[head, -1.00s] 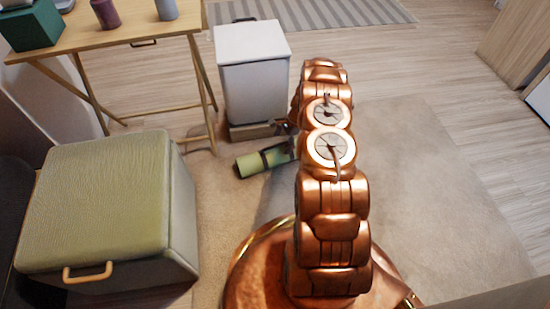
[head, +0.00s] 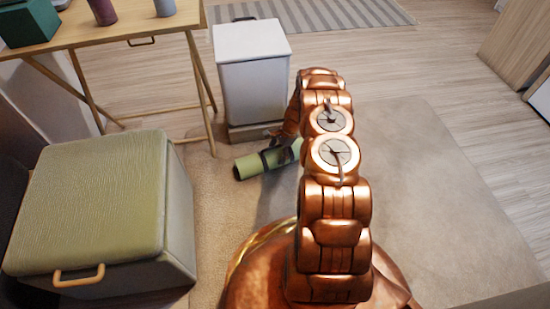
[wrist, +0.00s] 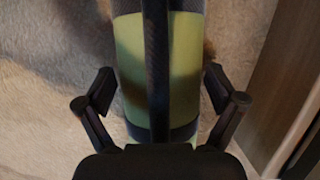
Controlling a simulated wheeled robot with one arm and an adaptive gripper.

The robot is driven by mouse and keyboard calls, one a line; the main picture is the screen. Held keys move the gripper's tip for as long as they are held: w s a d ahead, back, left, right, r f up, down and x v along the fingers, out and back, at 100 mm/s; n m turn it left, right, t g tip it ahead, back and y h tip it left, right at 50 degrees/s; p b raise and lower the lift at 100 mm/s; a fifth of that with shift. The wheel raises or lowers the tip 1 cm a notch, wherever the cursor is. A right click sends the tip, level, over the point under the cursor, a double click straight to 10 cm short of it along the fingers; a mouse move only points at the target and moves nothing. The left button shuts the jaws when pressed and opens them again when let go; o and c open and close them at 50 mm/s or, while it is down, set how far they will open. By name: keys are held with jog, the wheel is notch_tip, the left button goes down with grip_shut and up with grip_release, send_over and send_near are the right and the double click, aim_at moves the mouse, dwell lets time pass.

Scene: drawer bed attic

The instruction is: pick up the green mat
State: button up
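The green mat (head: 250,167) is rolled up and lies on the beige carpet, with dark bands around it. In the wrist view the rolled mat (wrist: 130,75) runs up the middle of the picture, with a dark strap along it. My gripper (wrist: 160,82) is open over the mat, one black finger on each side of the roll. The fingertips are very close to its sides; I cannot tell whether they touch. In the head view my gripper (head: 277,146) is at the mat's right part, partly hidden by my copper arm.
A white bin (head: 252,75) stands right behind the mat. A wooden table (head: 110,32) is at the back left. A green-topped box seat (head: 95,200) with a tan handle is at the left. Carpet (head: 430,200) to the right is clear.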

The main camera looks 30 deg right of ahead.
jog(key=c, duration=0.7)
